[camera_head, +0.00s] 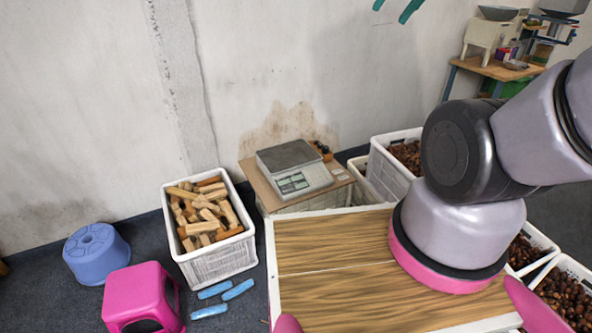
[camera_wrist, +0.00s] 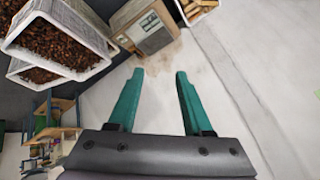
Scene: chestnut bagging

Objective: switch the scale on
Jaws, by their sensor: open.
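The scale (camera_head: 304,178) is a pale box with a dark grey flat pan and a greenish display panel on its front. It stands on a small wooden board behind the large wooden table. Whether its display is lit is too small to tell. In the wrist view the scale (camera_wrist: 149,27) shows at the top, beyond my fingertips and apart from them. My gripper (camera_wrist: 158,74) is open and empty, with two green fingers spread. In the head view only my green fingertips (camera_head: 393,9) show at the top edge, high in front of the wall and well above the scale.
A white crate of wood pieces (camera_head: 221,262) stands left of the scale. Crates of chestnuts (camera_head: 386,171) stand to its right. A blue stool (camera_head: 96,255) and pink stool (camera_head: 138,295) stand at left. The wall is behind.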

